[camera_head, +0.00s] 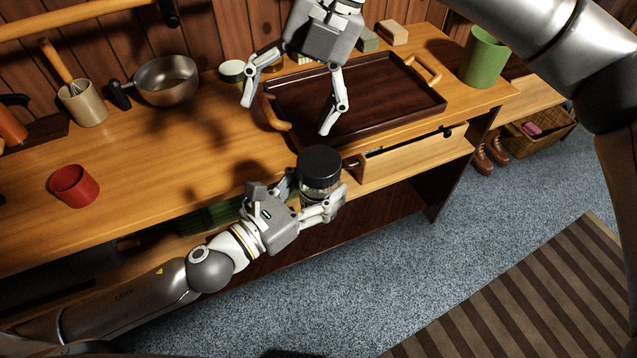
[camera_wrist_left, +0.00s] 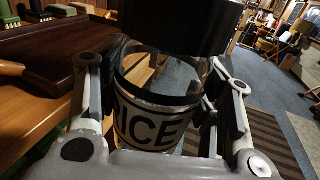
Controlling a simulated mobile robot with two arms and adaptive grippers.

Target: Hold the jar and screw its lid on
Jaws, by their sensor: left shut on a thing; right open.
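My left gripper (camera_head: 317,200) is shut on a clear glass jar (camera_head: 312,192), held upright in front of the counter's front edge. In the left wrist view, the jar (camera_wrist_left: 154,122) has a pale label reading "ICE", its left part cut off by the curve, and a finger on each side. A wide black lid (camera_head: 319,164) sits on top of the jar and also shows in the left wrist view (camera_wrist_left: 180,24). Whether it is threaded tight cannot be told. My right gripper (camera_head: 287,116) is open and empty, its fingers pointing down over the tray, behind and above the lid.
A dark wooden tray (camera_head: 395,98) lies on the counter behind the jar. A partly open drawer (camera_head: 415,155) juts out at right. A red cup (camera_head: 74,186), metal pan (camera_head: 168,80), utensil pot (camera_head: 83,104) and green cup (camera_head: 484,57) stand around. The counter's left middle is clear.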

